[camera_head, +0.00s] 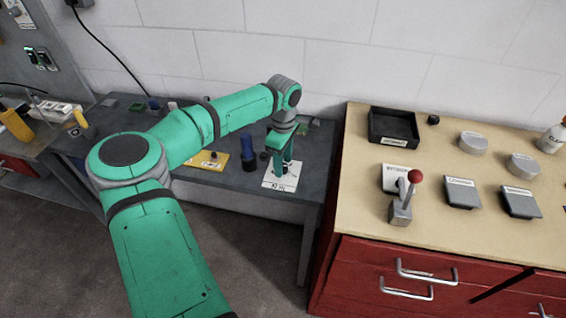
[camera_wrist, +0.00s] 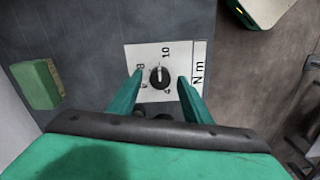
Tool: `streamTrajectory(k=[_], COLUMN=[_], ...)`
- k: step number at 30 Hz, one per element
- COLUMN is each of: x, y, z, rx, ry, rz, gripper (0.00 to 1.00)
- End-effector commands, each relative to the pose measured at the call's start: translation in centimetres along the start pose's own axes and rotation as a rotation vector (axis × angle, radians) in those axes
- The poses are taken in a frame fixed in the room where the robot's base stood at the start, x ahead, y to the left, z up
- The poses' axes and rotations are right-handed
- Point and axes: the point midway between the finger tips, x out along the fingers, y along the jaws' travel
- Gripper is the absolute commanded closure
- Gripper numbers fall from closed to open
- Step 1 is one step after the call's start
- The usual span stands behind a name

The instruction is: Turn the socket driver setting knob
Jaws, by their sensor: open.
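The setting knob (camera_wrist: 159,77) is a small round black knob with a pale pointer line. It sits on a white plate (camera_wrist: 136,58) marked with numbers and "N m". In the wrist view my gripper (camera_wrist: 158,82) is open, with one green finger on each side of the knob and a visible gap to it on both sides. I cannot tell how far above the plate the fingertips are. In the head view my gripper (camera_head: 282,168) points down over the white plate (camera_head: 270,181) on the grey bench, and it hides the knob.
A blue and black cylinder (camera_head: 248,152) and a yellow plate (camera_head: 213,160) stand left of my gripper. A green block (camera_wrist: 37,84) lies on the bench. The red cabinet (camera_head: 350,262) with a wooden top is close on the right, carrying a red-ball lever (camera_head: 402,203).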

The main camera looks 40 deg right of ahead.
Motion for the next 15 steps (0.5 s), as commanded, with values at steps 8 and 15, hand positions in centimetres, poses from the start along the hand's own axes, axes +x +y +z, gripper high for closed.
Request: streamTrajectory(k=[8,15], x=[-4.8,-8.6], y=[0.1,0.0], z=[-0.1,-0.1], rx=[0.000,-0.001], ry=[0.004,0.003], rz=[0.003,0.001], gripper=[0.55,0.55])
